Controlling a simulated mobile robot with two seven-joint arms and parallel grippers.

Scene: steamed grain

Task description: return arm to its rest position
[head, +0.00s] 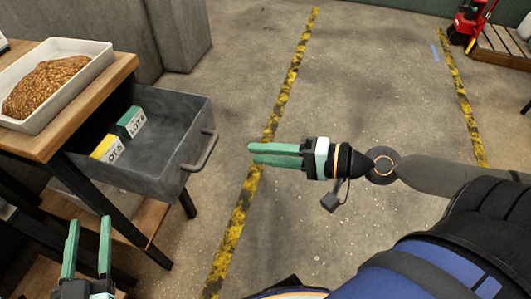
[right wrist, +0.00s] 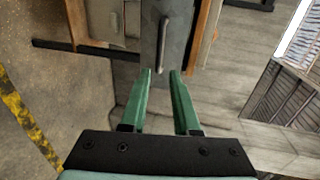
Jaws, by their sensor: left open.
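My right gripper (head: 252,154) is out over the bare floor, to the right of the open drawer, with its green fingers pointing left. Its fingers (right wrist: 161,75) stand apart with nothing between them in the right wrist view, where the drawer front and its handle show ahead. My left gripper (head: 89,225) is low at the left, below the table, with its two green fingers apart and empty.
A grey drawer (head: 190,140) is pulled out from a wooden table (head: 45,140). It holds a green block (head: 131,122) and a yellow block (head: 105,148), both labelled. A white tray (head: 98,52) of brown grain stands on top. Yellow-black floor tape (head: 290,75) crosses open floor.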

